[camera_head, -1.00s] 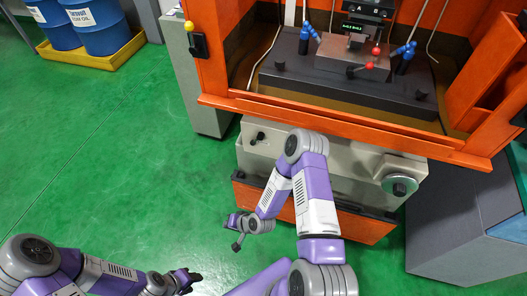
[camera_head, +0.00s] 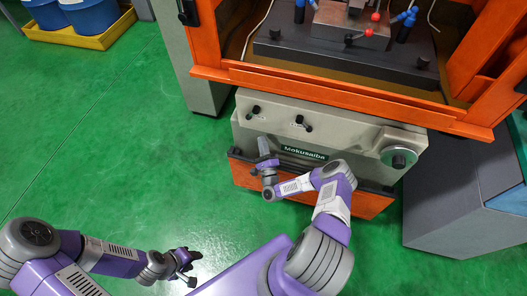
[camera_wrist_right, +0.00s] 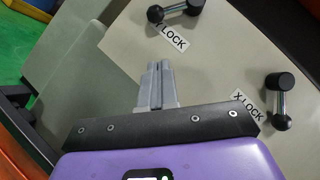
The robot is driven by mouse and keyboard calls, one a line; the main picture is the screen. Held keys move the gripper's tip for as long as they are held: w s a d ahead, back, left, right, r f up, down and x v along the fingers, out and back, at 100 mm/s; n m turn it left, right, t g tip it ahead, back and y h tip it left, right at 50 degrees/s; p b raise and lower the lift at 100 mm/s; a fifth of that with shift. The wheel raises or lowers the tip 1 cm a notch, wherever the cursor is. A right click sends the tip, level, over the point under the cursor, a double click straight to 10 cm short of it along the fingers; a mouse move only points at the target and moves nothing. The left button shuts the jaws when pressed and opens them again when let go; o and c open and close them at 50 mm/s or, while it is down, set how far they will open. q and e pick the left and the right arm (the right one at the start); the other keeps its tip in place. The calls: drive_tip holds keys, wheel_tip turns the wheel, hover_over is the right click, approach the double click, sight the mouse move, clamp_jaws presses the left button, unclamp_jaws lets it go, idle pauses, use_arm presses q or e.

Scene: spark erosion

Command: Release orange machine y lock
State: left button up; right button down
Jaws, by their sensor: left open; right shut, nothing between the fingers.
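The orange machine (camera_head: 330,92) stands ahead, with a beige front panel (camera_head: 345,137) below its orange frame. The Y lock lever (camera_head: 254,112) is at the panel's upper left. In the right wrist view the lever (camera_wrist_right: 175,10) has a black hub, a silver bar and a ball knob pointing left, above its "Y LOCK" label (camera_wrist_right: 172,38). My right gripper (camera_head: 263,144) is shut and empty in front of the panel. In the right wrist view its fingertips (camera_wrist_right: 158,66) appear below the label, apart from the lever. My left gripper (camera_head: 188,268) is open and empty over the floor.
The X lock lever (camera_head: 303,124) sits right of the Y lock, also visible in the right wrist view (camera_wrist_right: 281,100). A round handwheel (camera_head: 399,157) is at the panel's right. Blue drums (camera_head: 90,14) stand in a yellow tray (camera_head: 88,40). The green floor at left is clear.

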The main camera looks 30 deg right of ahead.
sight(252, 114)
drive_tip(key=w+r, duration=0.2)
drive_tip(key=w, duration=0.1)
drive_tip(key=w+r, duration=0.1)
drive_tip(key=w, duration=0.1)
drive_tip(key=shift+w+d+b, duration=0.15)
drive_tip(key=shift+b, duration=0.15)
use_arm(q)
drive_tip(key=shift+f, duration=0.4)
use_arm(e)
drive_tip(key=shift+w+a+r, duration=0.25)
drive_tip(key=shift+w+r, duration=0.25)
drive_tip(key=shift+w, duration=0.05)
